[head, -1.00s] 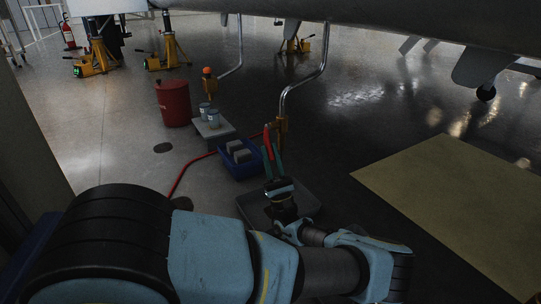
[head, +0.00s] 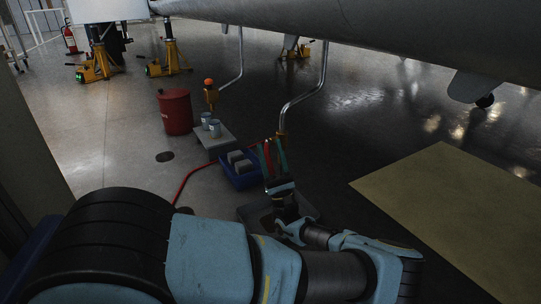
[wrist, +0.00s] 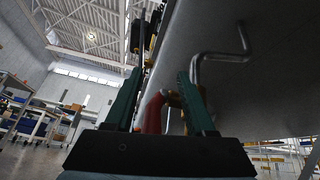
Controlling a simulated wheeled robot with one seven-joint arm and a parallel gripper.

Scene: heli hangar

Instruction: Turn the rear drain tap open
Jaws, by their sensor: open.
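Two bent metal drain pipes hang under the aircraft belly. The nearer pipe (head: 318,90) ends in a brass tap (head: 282,134) just above and beyond my gripper (head: 272,146). In the wrist view a red lever (wrist: 154,112) shows between my two green fingers, with brass fitting (wrist: 174,100) beside it. My gripper (wrist: 158,92) is open around the lever; whether either finger touches it I cannot tell. The other pipe (head: 240,60), farther left, leads to a yellowish tap (head: 211,97) with an orange top. The nearer tap's lower part is partly hidden by my fingers.
A blue crate (head: 234,182) with grey blocks stands left of my gripper. Behind it are a grey platform (head: 222,143) with cans and a red drum (head: 176,112). A red hose (head: 193,172) crosses the floor. A tan mat (head: 440,210) lies right. Yellow jacks stand farther back.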

